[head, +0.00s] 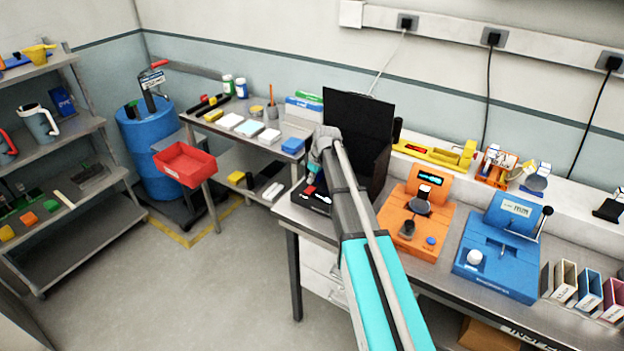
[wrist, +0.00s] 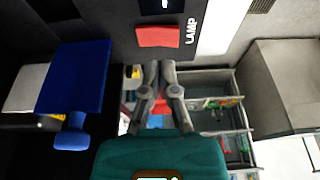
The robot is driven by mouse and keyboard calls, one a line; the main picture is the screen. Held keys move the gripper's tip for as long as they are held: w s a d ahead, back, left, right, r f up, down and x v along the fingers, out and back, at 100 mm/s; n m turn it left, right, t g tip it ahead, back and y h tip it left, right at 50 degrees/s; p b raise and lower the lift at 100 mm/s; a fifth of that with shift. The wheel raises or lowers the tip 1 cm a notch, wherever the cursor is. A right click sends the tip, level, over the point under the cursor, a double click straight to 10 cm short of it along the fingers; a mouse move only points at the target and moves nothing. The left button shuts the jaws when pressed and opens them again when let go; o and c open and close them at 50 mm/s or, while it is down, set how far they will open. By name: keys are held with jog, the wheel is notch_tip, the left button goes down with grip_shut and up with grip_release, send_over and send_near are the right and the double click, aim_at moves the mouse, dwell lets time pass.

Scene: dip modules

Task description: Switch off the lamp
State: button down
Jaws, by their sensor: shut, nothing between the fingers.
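The black unit (head: 352,125) stands at the left end of the workbench, with a tall dark panel and a low base. A red switch (head: 310,190) shows on its base. In the wrist view the red switch (wrist: 158,36) lies on a dark face beside the printed word LAMP (wrist: 190,30). My gripper (wrist: 160,66) is shut and empty. Its fingertips appear just below the switch's lower edge in the picture; I cannot tell whether they touch it. In the head view my arm hides part of the unit. Whether the lamp is lit is unclear.
An orange device (head: 415,215) and a blue device (head: 500,250) stand to the right on the bench. A side table (head: 225,130) with small boxes and a red bin (head: 185,163) are to the left. The floor (head: 215,290) in front is clear.

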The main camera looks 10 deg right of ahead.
jog(key=shift+p+v, duration=0.65)
jog(key=shift+v, duration=0.3)
jog(key=w+d+p+v, duration=0.1)
jog(key=p+v, duration=0.7)
jog(key=v, duration=0.1)
jog(key=shift+w, duration=0.25)
jog(key=s+a+f+m+h+b, duration=0.1)
jog(key=s+a+m, duration=0.1)
jog(key=s, duration=0.7)
jog(key=s+a+f+m+g+b, duration=0.1)
jog(key=s+m, duration=0.3)
jog(key=s, duration=0.6)
jog(key=s+a+f+m+g+h+b, duration=0.1)
jog(key=s+a+f+m+b, duration=0.1)
jog(key=s, duration=0.7)
jog(key=shift+s+a+f+m+h, duration=0.3)
jog(key=shift+s+a+f+m, duration=0.1)
jog(key=shift+a+f, duration=0.25)
